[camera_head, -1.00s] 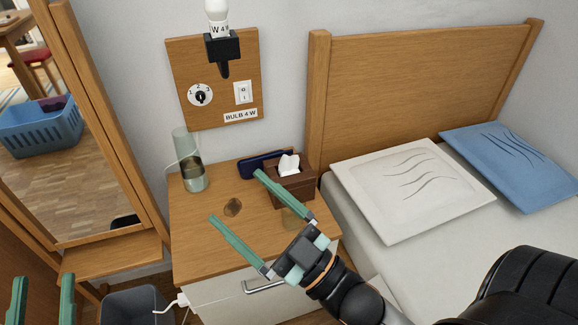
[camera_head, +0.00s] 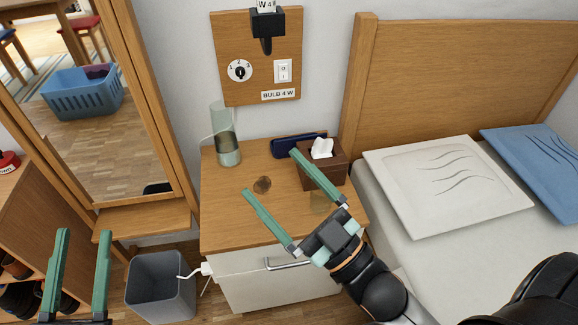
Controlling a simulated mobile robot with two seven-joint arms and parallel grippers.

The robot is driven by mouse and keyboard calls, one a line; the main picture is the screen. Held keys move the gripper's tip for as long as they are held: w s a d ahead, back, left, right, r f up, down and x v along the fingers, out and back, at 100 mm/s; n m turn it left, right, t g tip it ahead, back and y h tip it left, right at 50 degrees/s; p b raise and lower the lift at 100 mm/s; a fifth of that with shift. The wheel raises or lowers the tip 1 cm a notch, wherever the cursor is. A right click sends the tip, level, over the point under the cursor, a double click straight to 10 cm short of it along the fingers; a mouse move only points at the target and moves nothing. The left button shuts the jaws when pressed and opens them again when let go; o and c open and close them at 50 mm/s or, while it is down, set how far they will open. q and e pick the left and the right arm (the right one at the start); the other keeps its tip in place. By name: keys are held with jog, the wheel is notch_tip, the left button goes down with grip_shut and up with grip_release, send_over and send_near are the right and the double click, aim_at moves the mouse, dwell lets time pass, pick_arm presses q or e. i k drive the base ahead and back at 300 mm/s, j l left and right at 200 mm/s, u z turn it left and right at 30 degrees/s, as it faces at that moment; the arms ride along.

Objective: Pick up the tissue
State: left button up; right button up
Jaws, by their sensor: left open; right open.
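A white tissue (camera_head: 321,148) sticks up from a brown tissue box (camera_head: 327,173) at the right back of the wooden nightstand (camera_head: 225,215). My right gripper (camera_head: 270,172) is open and empty over the nightstand. Its fingers point up and to the left in the picture, and one finger passes in front of the box's left side. The tissue is not between the fingers. My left gripper (camera_head: 83,235) is open and empty at the lower left, well away from the nightstand, in front of the mirror side.
A glass vase (camera_head: 226,140) stands at the nightstand's back left. A dark blue case (camera_head: 297,145) lies behind the box. A brown stain (camera_head: 262,184) marks the top. A grey bin (camera_head: 161,287) stands left, and the bed with a white pillow (camera_head: 445,185) is right.

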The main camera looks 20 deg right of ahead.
aim_at(322, 148)
jog(key=i+j+z, duration=0.2)
jog(key=z, duration=0.15)
jog(key=i+j+z, duration=0.35)
jog(key=i, duration=0.05)
